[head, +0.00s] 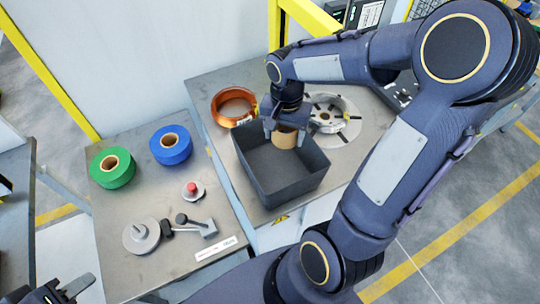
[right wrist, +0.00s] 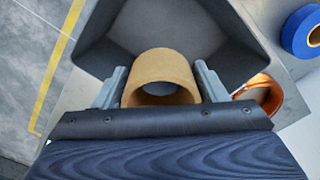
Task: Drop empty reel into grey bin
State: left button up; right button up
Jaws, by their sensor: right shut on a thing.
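The empty reel is a tan cardboard tube (head: 284,137). My right gripper (head: 285,125) is shut on it and holds it at the upper back part of the grey bin (head: 262,190). In the right wrist view the tube (right wrist: 162,70) sits between the two fingers of my right gripper (right wrist: 162,90), with the dark bin (right wrist: 225,45) behind it. I cannot tell how far the tube is below the bin's rim. The bin looks empty. My left gripper (head: 68,292) shows at the bottom left corner, away from the bin, with its fingers apart.
A copper coil (head: 222,120) and a round chuck (head: 335,112) stand behind the bin. Green tape (head: 112,180) and blue tape (head: 171,158) lie on the left table, with a red button (head: 193,190) and a lever device (head: 205,228).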

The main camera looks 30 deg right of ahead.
notch_tip(320, 180, down, 6)
jog(key=b, duration=0.4)
jog(key=shift+r, duration=0.1)
jog(key=o, duration=1.2)
jog(key=shift+c, duration=0.2)
jog(key=shift+s, duration=0.1)
notch_tip(320, 180, up, 8)
jog(key=shift+b, duration=0.35)
